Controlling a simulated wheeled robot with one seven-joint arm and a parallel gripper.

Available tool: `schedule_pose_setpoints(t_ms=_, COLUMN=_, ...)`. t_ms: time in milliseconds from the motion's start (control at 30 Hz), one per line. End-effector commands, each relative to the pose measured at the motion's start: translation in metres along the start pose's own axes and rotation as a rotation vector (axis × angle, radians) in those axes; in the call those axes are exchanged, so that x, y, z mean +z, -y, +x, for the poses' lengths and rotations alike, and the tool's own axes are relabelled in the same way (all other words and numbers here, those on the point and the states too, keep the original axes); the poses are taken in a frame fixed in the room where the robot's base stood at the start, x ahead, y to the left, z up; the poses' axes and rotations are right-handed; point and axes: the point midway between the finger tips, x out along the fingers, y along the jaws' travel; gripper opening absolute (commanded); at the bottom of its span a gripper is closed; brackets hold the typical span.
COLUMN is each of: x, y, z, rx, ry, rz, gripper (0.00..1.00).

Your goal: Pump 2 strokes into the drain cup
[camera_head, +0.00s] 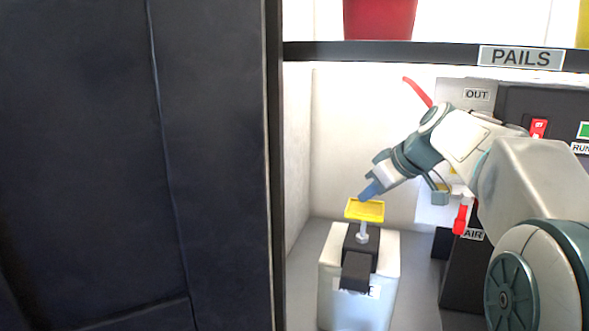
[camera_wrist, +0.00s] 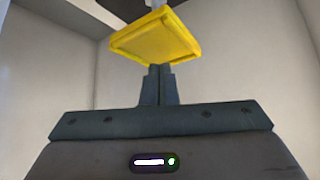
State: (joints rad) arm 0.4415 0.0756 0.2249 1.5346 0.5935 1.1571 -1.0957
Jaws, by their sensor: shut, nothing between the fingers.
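A yellow pump plate (camera_head: 365,210) sits on a short pale stem above a black pump head (camera_head: 361,240) on a white container (camera_head: 340,300). A dark block (camera_head: 356,271) juts from the pump's front and partly covers a label. My gripper (camera_head: 370,190) is shut and empty, its blue-grey fingers pointing down at the plate from the upper right. In the wrist view the closed fingers (camera_wrist: 158,84) reach the edge of the yellow plate (camera_wrist: 155,38). I cannot tell whether they touch it. I cannot make out a drain cup.
A dark panel (camera_head: 130,160) fills the left side. A shelf edge labelled PAILS (camera_head: 521,57) runs above, with a red pail (camera_head: 380,18) on it. At right are an OUT box (camera_head: 476,95), a red lever (camera_head: 461,218) and an AIR label (camera_head: 473,235), partly behind my arm.

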Motion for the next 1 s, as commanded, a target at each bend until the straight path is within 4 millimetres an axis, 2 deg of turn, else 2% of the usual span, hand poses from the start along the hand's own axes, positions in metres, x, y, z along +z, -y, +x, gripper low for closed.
schedule_pose_setpoints(t_ms=1000, x=0.028, y=0.0, z=0.033, rx=-0.002, ry=0.002, rz=0.0, gripper=0.0)
